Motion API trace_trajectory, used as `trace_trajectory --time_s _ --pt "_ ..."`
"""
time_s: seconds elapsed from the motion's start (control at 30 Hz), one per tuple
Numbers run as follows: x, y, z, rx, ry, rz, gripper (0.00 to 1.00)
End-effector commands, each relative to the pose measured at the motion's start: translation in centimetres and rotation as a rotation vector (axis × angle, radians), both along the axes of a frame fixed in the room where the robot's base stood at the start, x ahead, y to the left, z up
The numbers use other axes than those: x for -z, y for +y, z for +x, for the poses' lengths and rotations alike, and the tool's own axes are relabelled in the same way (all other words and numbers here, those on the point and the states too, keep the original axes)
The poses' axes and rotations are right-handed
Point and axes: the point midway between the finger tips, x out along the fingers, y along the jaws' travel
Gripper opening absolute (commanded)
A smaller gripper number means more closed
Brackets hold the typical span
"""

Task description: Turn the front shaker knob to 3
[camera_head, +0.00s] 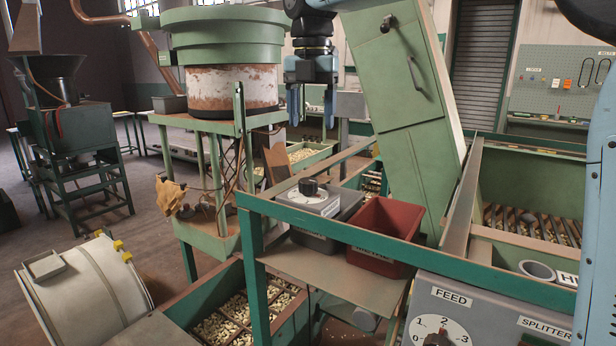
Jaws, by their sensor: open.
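My gripper (311,106) hangs at top centre with its two blue fingers pointing down, spread apart and empty. It is in the air, well above the black knob (308,187) in the picture. That knob sits on top of a grey box (322,206) behind a green rail. The knob's setting is too small to read, and the rail hides part of the box's label. At the lower right, a dial (440,331) marked FEED shows 1, 2 and 3 on its white face. The frame cuts it off at the bottom. I cannot tell which control is the front shaker's.
A green rail (400,247) crosses in front of the grey box. A red bin (383,235) stands right of it. A tall green chute (402,90) rises behind the bin. A round green hopper (225,40) is left of my gripper. Nuts lie in a tray (215,293) below.

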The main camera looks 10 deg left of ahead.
Motion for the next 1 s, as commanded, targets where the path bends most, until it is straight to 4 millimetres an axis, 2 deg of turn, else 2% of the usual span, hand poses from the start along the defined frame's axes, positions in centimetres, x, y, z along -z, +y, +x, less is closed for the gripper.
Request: trace_trajectory --time_s 0.17,0.7,1.0 --pt "1.8 0.7 -0.5 -0.018 0.002 -0.002 0.67" --pt "11.0 0.9 -0.7 -0.021 0.001 -0.002 0.67" --pt "13.4 0.9 -0.7 -0.020 0.000 0.000 0.67"
